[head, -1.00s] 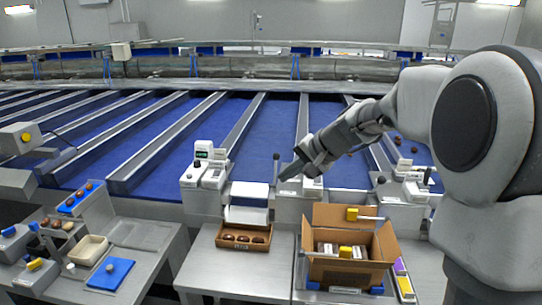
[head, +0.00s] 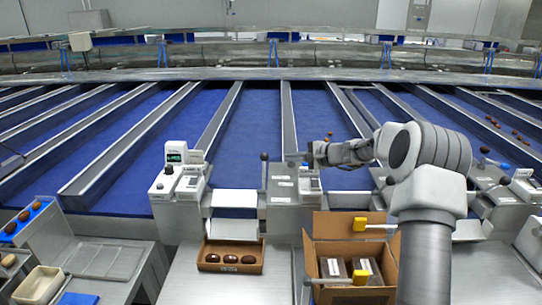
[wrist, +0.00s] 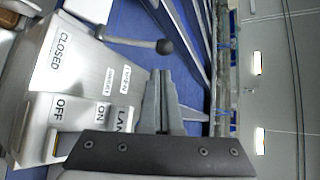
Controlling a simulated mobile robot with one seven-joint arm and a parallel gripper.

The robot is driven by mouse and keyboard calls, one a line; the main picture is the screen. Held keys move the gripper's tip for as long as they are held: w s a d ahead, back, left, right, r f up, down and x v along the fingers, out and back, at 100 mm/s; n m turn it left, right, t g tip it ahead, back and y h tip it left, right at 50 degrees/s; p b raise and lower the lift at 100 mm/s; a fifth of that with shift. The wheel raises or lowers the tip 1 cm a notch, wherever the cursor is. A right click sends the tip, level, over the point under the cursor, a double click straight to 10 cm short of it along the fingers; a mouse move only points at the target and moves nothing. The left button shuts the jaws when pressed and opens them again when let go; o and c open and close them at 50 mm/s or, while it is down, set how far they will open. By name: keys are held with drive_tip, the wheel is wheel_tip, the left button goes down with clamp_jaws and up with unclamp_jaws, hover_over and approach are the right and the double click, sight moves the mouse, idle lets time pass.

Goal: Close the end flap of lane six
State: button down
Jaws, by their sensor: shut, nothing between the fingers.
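A lane-end box (head: 282,183) carries an upright lever with a dark ball knob (head: 264,157). In the wrist view the box (wrist: 75,75) shows CLOSED, OPEN, OFF and ON labels; its lane number is cut off. The lever's knob (wrist: 166,46) shows there too. A pale flap plate (head: 234,198) lies at the lane end left of this box; I cannot tell its exact position. My gripper (head: 304,156) is just right of the knob, apart from it in the head view. In the wrist view my gripper (wrist: 161,75) is shut and empty, with the knob beyond its fingertips.
A date tray (head: 231,266) sits below the flap. An open cardboard box (head: 322,262) with a yellow-handled tool (head: 360,224) stands below my arm. A control unit (head: 176,183) is at the left. Metal dividers separate the blue lanes (head: 262,125) behind.

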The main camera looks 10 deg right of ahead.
drive_tip(key=x, duration=0.3)
drive_tip(key=d+p+x, duration=0.1)
drive_tip(key=x, duration=0.1)
drive_tip(key=w+p+x, duration=0.1)
drive_tip(key=x, duration=0.2)
drive_tip(key=shift+w+f, duration=0.3)
drive_tip(key=shift+w+a+f+m+p, duration=0.15)
drive_tip(key=shift+w+a+f, duration=0.05)
drive_tip(key=shift+w, duration=0.2)
drive_tip(key=shift+w+a+f+m+p, duration=0.15)
drive_tip(key=shift+w+a+f, duration=0.1)
drive_tip(key=shift+w, duration=0.15)
drive_tip(key=shift+s+f+t+b, duration=0.1)
drive_tip(key=shift+t+b, duration=0.3)
drive_tip(key=shift+b, duration=0.6)
drive_tip(key=shift+s+r, duration=0.1)
drive_tip(key=shift+r, duration=0.15)
drive_tip(key=shift+b, duration=0.45)
